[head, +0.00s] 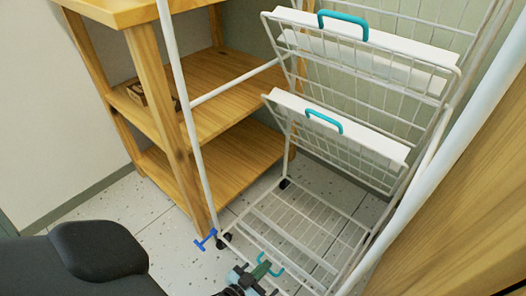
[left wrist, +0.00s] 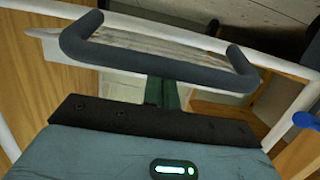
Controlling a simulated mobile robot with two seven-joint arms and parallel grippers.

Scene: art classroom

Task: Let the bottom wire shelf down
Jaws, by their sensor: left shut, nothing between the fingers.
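The bottom wire shelf (head: 305,226) of the white rack lies folded down, about flat and low near the floor, in the head view. A teal handle (head: 277,272) is on its front edge. My left gripper (head: 262,270) is shut and empty, right at this handle; I cannot tell whether they touch. In the left wrist view a dark-looking U-shaped handle (left wrist: 160,52) spans the upper middle, with my green gripper fingers (left wrist: 163,92) just below it. The fingertips are partly hidden there. My right gripper is not in view.
Two upper wire shelves stand tilted up, with teal handles (head: 343,24) and (head: 324,121). A blue lever (head: 205,240) is by the rack's front left foot. A wooden shelf unit (head: 215,130) stands left, a wooden panel (head: 460,220) right. Speckled floor (head: 165,240) shows at lower left.

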